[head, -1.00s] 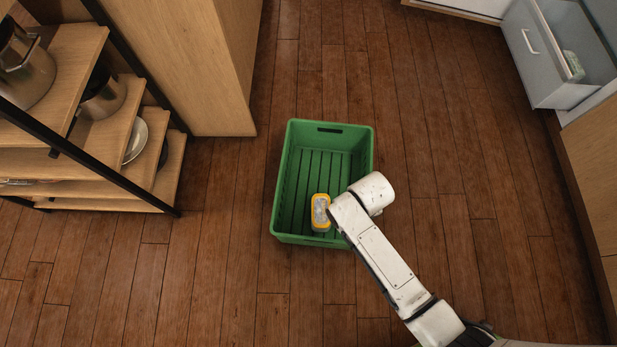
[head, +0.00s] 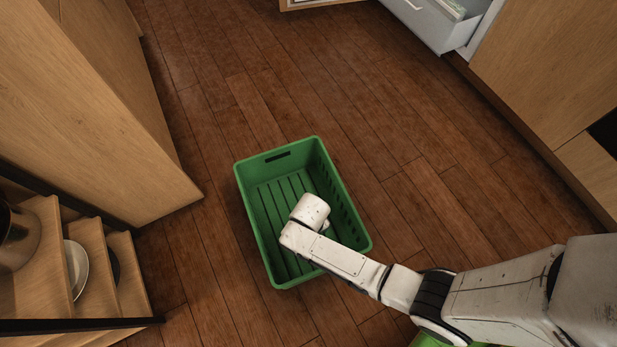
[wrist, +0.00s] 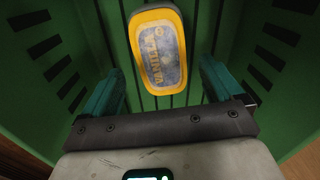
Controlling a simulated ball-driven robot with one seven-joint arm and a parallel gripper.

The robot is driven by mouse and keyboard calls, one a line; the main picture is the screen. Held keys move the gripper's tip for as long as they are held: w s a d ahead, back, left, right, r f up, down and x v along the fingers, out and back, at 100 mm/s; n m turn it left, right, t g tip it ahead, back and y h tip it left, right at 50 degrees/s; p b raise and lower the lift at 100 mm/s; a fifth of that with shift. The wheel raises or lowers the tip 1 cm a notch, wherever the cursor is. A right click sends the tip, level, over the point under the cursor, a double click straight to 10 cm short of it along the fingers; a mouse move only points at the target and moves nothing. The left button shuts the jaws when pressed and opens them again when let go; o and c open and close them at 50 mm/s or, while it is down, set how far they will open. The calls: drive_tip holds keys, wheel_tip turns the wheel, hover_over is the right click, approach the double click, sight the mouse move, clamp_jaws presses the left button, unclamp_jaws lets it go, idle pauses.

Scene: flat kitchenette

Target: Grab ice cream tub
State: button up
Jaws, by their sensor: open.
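The ice cream tub (wrist: 158,50) shows in the wrist view, with a yellow rim and a greyish lid with lettering. It lies inside the green crate (wrist: 35,100), on the slatted floor. My gripper (wrist: 160,78) is open, its two teal fingers spread to the left and right below the tub in the picture. The tub is ahead of the fingers, and I cannot tell how far below them it lies. In the head view the crate (head: 350,205) stands on the floor, and my arm reaches over it and hides the tub.
Wooden shelves with pots and a plate (head: 76,268) stand at the lower left. A wooden cabinet (head: 100,110) is at the left. An open grey drawer (head: 435,25) juts out at the upper right. Wooden floor (head: 330,80) is clear around the crate.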

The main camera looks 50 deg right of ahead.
drive_tip(key=shift+w+f+b, duration=0.15)
drive_tip(key=shift+f+b, duration=1.9)
drive_tip(key=shift+f, duration=0.65)
drive_tip(key=shift+c, duration=0.2)
drive_tip(key=c, duration=1)
drive_tip(key=shift+r, duration=0.1)
